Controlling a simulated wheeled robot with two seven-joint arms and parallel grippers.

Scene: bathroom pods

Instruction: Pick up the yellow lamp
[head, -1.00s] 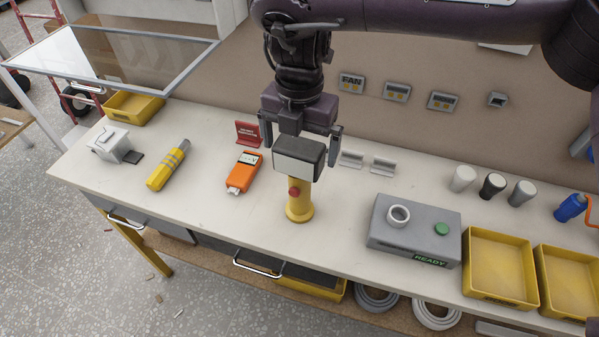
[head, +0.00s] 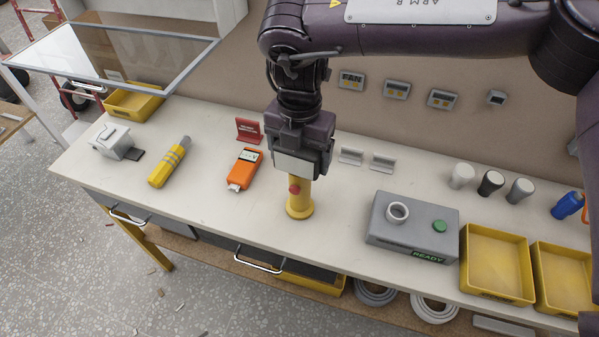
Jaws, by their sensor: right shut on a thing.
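The fingertips are mostly hidden by the head and the gripper body. The lamp's base still appears to rest on the bench. My left gripper is not in view.
Right are a grey READY box (head: 385,236) and yellow trays (head: 497,296). Two small grey holders (head: 350,156) stand behind. Bench around the lamp's base is clear.

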